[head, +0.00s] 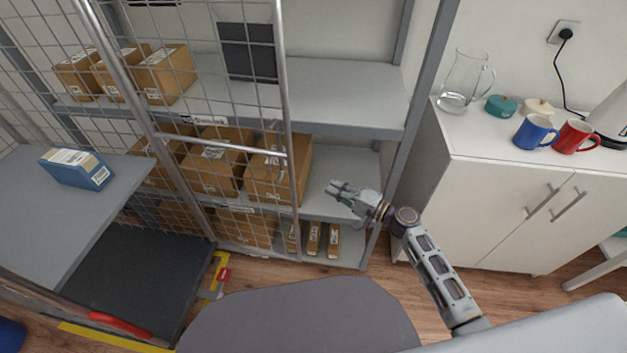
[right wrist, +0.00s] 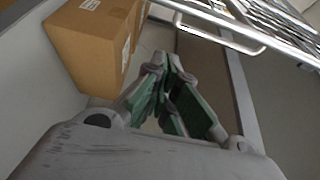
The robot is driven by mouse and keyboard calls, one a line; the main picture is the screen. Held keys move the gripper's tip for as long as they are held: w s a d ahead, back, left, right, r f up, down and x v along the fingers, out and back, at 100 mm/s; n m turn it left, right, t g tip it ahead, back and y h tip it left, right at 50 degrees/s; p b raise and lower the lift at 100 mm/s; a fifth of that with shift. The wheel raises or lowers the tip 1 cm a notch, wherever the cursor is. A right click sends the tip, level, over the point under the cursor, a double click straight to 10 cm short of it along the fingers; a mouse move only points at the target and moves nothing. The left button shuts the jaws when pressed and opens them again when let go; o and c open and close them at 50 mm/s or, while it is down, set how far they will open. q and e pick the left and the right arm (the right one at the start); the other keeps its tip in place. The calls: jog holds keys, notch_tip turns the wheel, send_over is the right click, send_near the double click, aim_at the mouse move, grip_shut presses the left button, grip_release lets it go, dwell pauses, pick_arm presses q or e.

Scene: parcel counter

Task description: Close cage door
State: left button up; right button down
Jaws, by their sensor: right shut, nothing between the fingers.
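The cage door (head: 288,120) is a grey metal frame with wire mesh, in front of the left and middle part of a shelf unit. Its upright right edge stands to the left of my right gripper. My right gripper (head: 335,190) is shut and empty, at the open right part of the shelves, apart from the door edge. In the right wrist view its fingers (right wrist: 166,72) are together, with the door's bent bar and mesh (right wrist: 225,35) above and to the right. I cannot tell the door's exact angle. My left gripper is out of view.
Cardboard boxes (head: 275,175) fill the shelves (head: 340,95) behind the mesh; one box (right wrist: 95,45) is close left of the fingers. A white cabinet (head: 500,200) with mugs and a glass jug stands right. A grey counter (head: 60,215) with a blue box is left.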

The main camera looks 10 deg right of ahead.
jog(key=shift+r, duration=0.15)
jog(key=shift+w+a, duration=0.15)
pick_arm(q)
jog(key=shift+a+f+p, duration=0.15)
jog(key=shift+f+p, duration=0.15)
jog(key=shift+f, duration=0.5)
pick_arm(e)
jog(key=w+a, duration=0.3)
jog(key=a, duration=0.5)
jog(key=shift+a, duration=0.35)
dwell(0.3)
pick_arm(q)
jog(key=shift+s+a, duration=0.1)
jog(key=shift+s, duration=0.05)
pick_arm(e)
jog(key=shift+s, duration=0.2)
